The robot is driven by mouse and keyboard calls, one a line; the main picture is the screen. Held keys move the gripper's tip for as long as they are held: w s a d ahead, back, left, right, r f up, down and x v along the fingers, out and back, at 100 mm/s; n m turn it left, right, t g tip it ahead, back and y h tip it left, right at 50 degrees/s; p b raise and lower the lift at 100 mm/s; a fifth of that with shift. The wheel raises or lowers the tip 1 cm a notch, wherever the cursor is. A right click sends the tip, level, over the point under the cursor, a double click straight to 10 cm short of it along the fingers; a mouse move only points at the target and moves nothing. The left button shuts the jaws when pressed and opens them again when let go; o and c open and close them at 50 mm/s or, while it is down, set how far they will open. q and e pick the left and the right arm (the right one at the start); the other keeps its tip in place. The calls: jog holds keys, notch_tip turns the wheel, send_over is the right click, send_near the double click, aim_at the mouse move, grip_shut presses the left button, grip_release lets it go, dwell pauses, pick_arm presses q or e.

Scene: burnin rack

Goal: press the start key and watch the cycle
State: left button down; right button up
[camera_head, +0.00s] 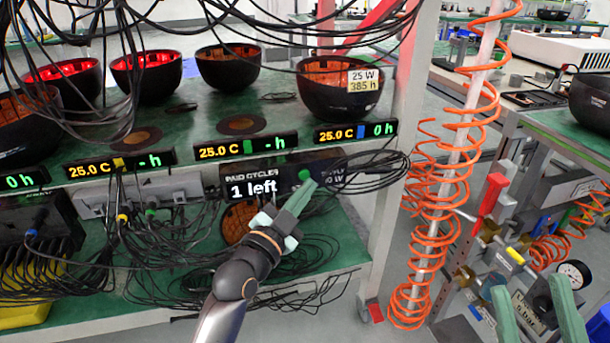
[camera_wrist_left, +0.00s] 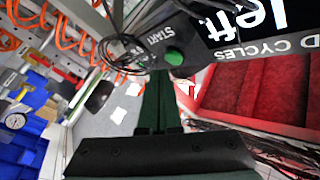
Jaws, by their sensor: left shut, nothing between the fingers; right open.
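The start key is a round green button (camera_head: 304,174) on a black box (camera_head: 262,172) whose screen reads "PAID CYCLES 1 left". In the left wrist view the green button (camera_wrist_left: 174,57) sits beside the word "START". My left gripper (camera_head: 308,186) is shut and empty, its green fingertips right at the button; I cannot tell whether they touch it. The fingertips (camera_wrist_left: 158,76) also show just by the button in the left wrist view. My right gripper (camera_head: 530,284) is open and empty at the lower right. The display above the box (camera_head: 355,132) reads 25.0 C and 0 h.
Black bowls (camera_head: 228,68) with red or orange insides stand on the green upper shelf (camera_head: 190,115). Loose black cables (camera_head: 375,172) hang around the box. Orange coiled hoses (camera_head: 440,200) hang right of the rack post (camera_head: 392,150).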

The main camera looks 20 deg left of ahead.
pick_arm(q)
jog(key=shift+w+a, duration=0.2)
jog(key=shift+w, duration=0.2)
jog(key=shift+w+a+p, duration=0.2)
jog(key=shift+w+p, duration=0.1)
dwell(0.7)
dwell(0.4)
jog(key=shift+s+d+p, duration=0.45)
jog(key=shift+s+p, duration=0.1)
jog(key=shift+s, duration=0.15)
